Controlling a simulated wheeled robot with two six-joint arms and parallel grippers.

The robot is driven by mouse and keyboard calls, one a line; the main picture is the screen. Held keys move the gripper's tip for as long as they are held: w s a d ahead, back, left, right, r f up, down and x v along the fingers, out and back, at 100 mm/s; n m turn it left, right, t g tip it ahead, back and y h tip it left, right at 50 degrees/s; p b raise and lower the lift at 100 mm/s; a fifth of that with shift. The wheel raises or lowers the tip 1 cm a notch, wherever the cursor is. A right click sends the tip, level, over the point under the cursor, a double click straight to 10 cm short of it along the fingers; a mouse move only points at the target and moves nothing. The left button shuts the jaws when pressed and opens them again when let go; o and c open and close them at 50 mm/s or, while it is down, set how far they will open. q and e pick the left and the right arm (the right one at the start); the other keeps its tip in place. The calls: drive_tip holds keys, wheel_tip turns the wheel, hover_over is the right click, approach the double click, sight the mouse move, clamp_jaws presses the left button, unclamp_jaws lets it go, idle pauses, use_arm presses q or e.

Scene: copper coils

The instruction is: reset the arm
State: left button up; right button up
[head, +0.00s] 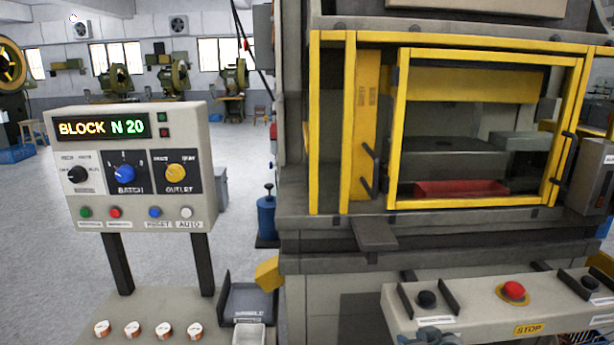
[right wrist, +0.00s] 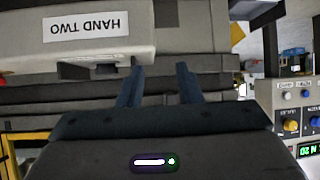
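My right gripper (head: 430,338) shows only in part at the bottom edge of the head view, below the front of the press's button console (head: 470,305). In the right wrist view its two dark blue fingers (right wrist: 159,88) stand apart with nothing between them. A pale housing labelled HAND TWO (right wrist: 85,28) is close by them at the upper left; I cannot tell if they touch. My left gripper is in neither view. Several small copper-and-white coils (head: 133,329) stand in a row on the bench at the lower left of the head view.
The press (head: 375,225) has a yellow-framed guard, with a red tray (head: 462,188) behind it. The console carries a red stop button (head: 513,290) and black buttons. A control panel (head: 140,165) reading BLOCK N 20 stands at left. A dark tray (head: 248,302) sits between them.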

drive_tip(key=s+d+f+g+h, duration=0.1)
drive_tip(key=s+f+g, duration=0.3)
drive_tip(key=s, duration=0.7)
drive_tip(key=s+d+f+g+h, duration=0.1)
drive_tip(key=s+f, duration=0.4)
drive_tip(key=s, duration=0.6)
drive_tip(key=s+d+f+g, duration=0.1)
drive_tip(key=s+f+g, duration=0.3)
drive_tip(key=s, duration=0.7)
wheel_tip(320, 180, down, 29)
drive_tip(key=d+m, duration=0.1)
drive_tip(key=d, duration=0.2)
drive_tip(key=s+d+f+g, duration=0.1)
drive_tip(key=s+f, duration=1.8)
drive_tip(key=f, duration=0.1)
drive_tip(key=shift+d+f, duration=0.15)
drive_tip(key=shift+f, duration=0.25)
drive_tip(key=shift+w, duration=0.1)
